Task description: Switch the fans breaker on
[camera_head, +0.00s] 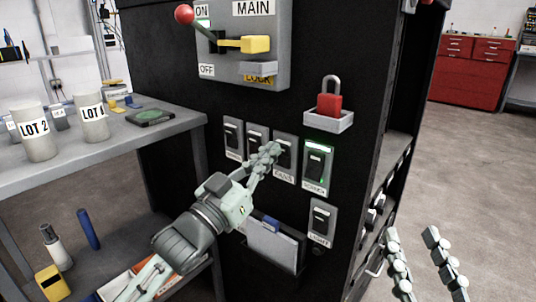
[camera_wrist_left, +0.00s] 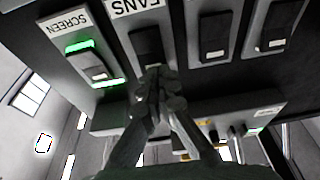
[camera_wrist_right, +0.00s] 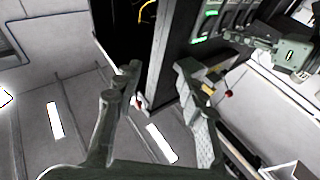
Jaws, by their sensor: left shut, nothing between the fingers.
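The fans breaker (camera_head: 291,152) is a dark rocker on a grey plate, third in a row on the black cabinet, with its label below. In the left wrist view the fans breaker (camera_wrist_left: 146,42) appears upside down and shows no green light. My left gripper (camera_head: 268,153) is shut and empty, its fingertips in front of the breaker's lower part in the left wrist view (camera_wrist_left: 156,82). I cannot tell whether they touch it. The fingertips hide part of the rocker. My right gripper (camera_head: 418,238) is open and empty, away from the breakers at the lower right.
The screen breaker (camera_head: 318,168) beside it glows green. Two breakers stand to its left, and another (camera_head: 322,221) sits below. Above are the main switch panel (camera_head: 270,71) and a red padlock (camera_head: 329,106) on a shelf. A document holder (camera_head: 272,246) is below. A grey table (camera_head: 175,122) stands left.

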